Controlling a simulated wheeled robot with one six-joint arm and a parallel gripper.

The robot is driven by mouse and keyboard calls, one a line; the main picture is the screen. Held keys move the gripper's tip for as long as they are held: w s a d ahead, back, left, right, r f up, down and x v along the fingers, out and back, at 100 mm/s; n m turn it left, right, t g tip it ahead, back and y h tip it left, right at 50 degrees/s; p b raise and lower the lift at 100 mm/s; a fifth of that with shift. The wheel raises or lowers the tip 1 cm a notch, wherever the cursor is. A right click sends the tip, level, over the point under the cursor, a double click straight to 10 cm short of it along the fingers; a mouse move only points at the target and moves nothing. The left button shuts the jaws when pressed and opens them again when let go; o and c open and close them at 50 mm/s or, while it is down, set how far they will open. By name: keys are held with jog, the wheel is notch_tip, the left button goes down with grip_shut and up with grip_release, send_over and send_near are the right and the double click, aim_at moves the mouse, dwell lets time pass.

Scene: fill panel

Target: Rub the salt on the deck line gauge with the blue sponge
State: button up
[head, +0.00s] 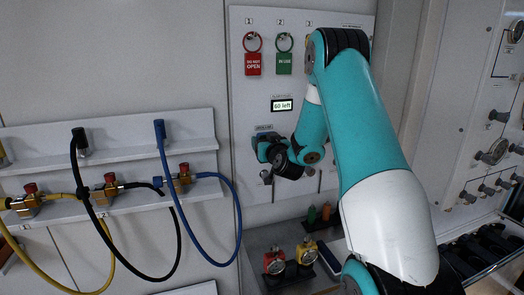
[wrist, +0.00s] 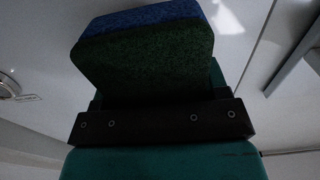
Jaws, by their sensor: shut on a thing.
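My gripper (head: 268,148) is up at the white panel, below the small display. It is shut on the blue sponge, which fills the upper middle of the wrist view. The sponge (wrist: 145,55) has a blue layer along its top edge and a dark green face toward the camera. The deck line gauge cannot be made out; a small dark label (head: 263,127) sits just above my gripper, and my gripper and wrist cover the panel there. No salt is visible. Whether the sponge touches the panel cannot be told.
The panel display (head: 282,105) reads "60 left". A red tag (head: 253,64) and a green tag (head: 284,62) hang above it. Hoses with brass valves, including a blue hose (head: 238,215), hang at left. Red and yellow gauges (head: 274,263) stand on the shelf below.

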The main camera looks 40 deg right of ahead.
jog(key=shift+s+d, duration=0.1)
jog(key=shift+d, duration=0.1)
jog(key=shift+d+b, duration=0.1)
jog(key=shift+b, duration=0.25)
jog(key=d+b, duration=0.2)
jog(key=b, duration=0.1)
jog(key=shift+s+f, duration=0.2)
jog(key=shift+s, duration=0.2)
jog(key=shift+s+d+r+b, duration=0.2)
jog(key=shift+d+b, duration=0.2)
jog(key=shift+b, duration=0.3)
jog(key=shift+b, duration=0.3)
